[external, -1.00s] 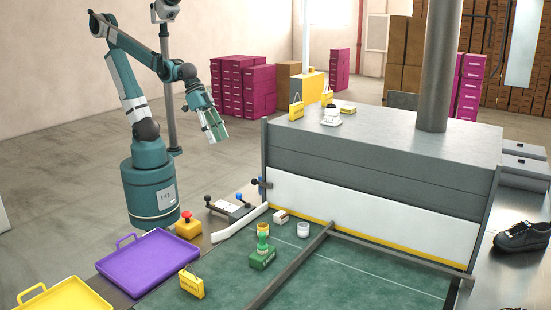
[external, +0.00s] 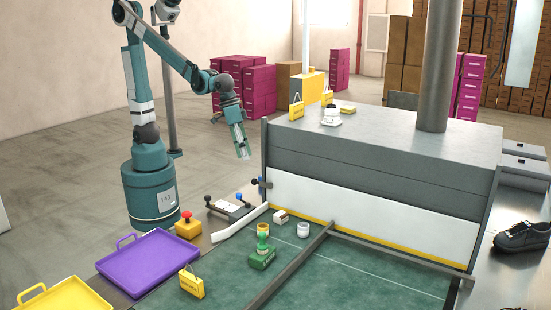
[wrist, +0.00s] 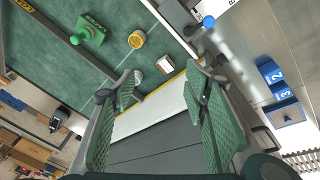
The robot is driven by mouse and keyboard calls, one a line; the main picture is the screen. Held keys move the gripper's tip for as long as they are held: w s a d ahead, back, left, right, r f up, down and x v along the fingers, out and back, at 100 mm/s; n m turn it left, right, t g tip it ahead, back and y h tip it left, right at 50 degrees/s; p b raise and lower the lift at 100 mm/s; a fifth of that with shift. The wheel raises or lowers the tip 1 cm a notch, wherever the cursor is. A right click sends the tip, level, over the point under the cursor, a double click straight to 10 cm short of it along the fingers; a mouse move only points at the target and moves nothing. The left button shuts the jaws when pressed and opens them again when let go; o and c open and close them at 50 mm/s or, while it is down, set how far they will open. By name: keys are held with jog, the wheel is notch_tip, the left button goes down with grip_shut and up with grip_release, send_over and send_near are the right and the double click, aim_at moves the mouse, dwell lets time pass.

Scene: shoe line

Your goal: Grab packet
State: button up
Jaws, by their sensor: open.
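A small white block that looks like the packet (external: 281,215) lies on the green belt, close to the yellow-edged white panel of the machine. In the wrist view the packet (wrist: 165,64) shows as a pale box with a brownish side, beyond the fingertips and roughly centred between them. My gripper (external: 242,148) hangs in the air above and to the left of the machine's near corner, pointing down, well apart from the packet. In the wrist view my gripper (wrist: 164,76) has its two green fingers spread wide, with nothing between them.
Close to the packet are a yellow-rimmed cup (external: 263,229), a white jar (external: 303,230) and a green stamp-like object (external: 262,256). A grey bar (external: 290,266) crosses the belt. The machine housing (external: 380,150) rises behind. A purple tray (external: 150,262) lies at left.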

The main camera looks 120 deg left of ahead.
jog(key=w+a+f+n+g+b, duration=0.15)
jog(key=w+a+f+n, duration=0.25)
jog(key=w+f, duration=0.5)
jog(key=n+g, duration=0.2)
jog(key=n, duration=0.2)
send_over(281, 213)
jog(key=f, duration=1.2)
jog(key=shift+d, duration=0.35)
jog(key=shift+w+a+f, duration=0.15)
jog(key=shift+f, duration=0.3)
jog(key=shift+f, duration=0.1)
jog(key=shift+f+b, duration=0.4)
jog(key=shift+f, duration=0.75)
jog(key=shift+f, duration=0.1)
jog(key=shift+a+f+b, duration=0.2)
jog(key=shift+f+b, duration=0.45)
jog(key=shift+f, duration=1.9)
